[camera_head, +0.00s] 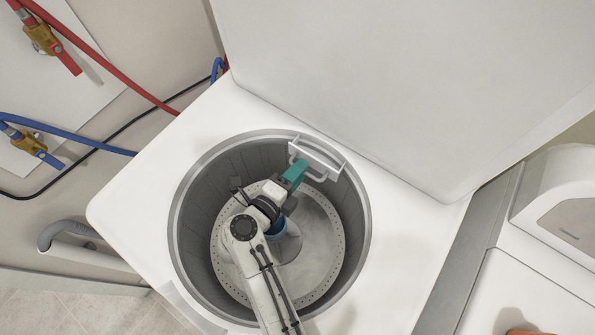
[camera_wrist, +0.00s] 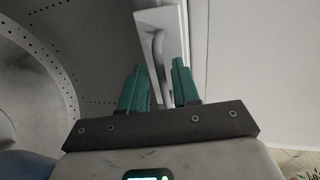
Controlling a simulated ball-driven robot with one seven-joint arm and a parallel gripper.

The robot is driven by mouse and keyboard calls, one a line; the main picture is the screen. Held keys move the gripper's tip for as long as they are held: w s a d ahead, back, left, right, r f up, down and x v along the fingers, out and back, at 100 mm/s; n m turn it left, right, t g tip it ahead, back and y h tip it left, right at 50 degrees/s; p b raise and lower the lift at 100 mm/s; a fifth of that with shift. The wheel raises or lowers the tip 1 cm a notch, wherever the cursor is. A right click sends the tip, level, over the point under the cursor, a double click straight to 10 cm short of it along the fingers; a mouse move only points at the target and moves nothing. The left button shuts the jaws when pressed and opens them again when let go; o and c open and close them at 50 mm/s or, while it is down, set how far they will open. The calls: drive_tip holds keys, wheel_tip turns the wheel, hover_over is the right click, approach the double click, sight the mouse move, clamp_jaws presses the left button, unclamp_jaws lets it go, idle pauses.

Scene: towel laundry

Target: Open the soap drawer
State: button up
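The soap drawer (camera_head: 318,158) is a white box-like piece with a bar handle, at the upper right rim of the washer's round opening. In the wrist view, its white front (camera_wrist: 162,18) and curved handle (camera_wrist: 159,55) are straight ahead. My gripper (camera_head: 299,168) has green fingers and reaches over the opening to the drawer. In the wrist view, my gripper (camera_wrist: 158,85) has its fingers apart, with the handle's lower end between them. I cannot tell whether either finger touches the handle. How far the drawer is pulled out is unclear.
The washer's lid (camera_head: 400,80) stands raised behind the opening. The metal drum (camera_head: 318,265) is below my arm, with a blue thing (camera_head: 282,228) partly hidden under it. Red and blue hoses (camera_head: 105,68) run at the left. A second white appliance (camera_head: 530,290) stands at the right.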

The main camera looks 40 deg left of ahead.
drive_tip(key=shift+o, duration=0.2)
drive_tip(key=b+v, duration=0.1)
drive_tip(key=v, duration=0.9)
drive_tip(key=shift+s, duration=0.35)
drive_tip(key=shift+r, duration=0.15)
